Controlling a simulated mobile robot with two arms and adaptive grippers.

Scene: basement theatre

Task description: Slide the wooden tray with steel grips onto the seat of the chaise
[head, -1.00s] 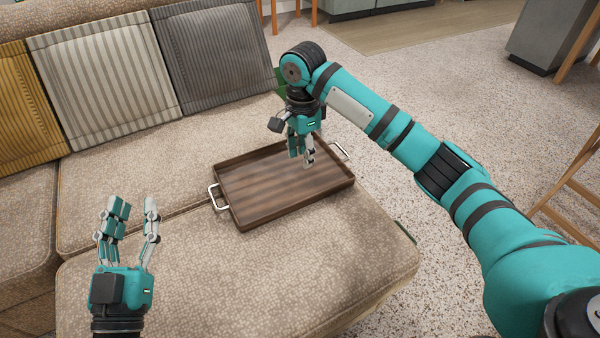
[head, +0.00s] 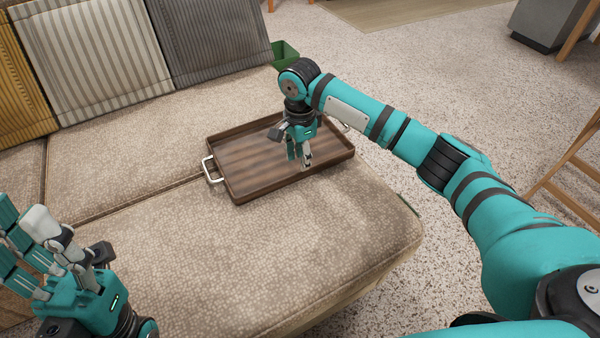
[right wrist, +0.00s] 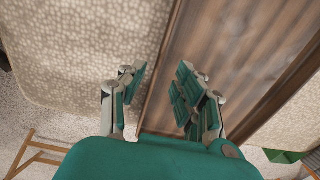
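The dark wooden tray (head: 262,190) with steel grips lies flat on the beige seat (head: 200,255) of the chaise. Its left grip (head: 211,170) is clear; the right grip is partly hidden by my right arm. My right gripper (head: 299,160) points down at the tray's near rim, towards its right end. In the right wrist view the fingers (right wrist: 155,95) are apart, with the tray's rim (right wrist: 158,75) seen between them; whether they touch it I cannot tell. My left gripper (head: 35,235) is open and empty above the seat at lower left.
Striped cushions (head: 92,50) lean on the backrest behind. A green bin (head: 287,53) stands on the floor beyond the seat's far end. A wooden stool (head: 575,165) stands at right. Speckled floor is open between it and the seat.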

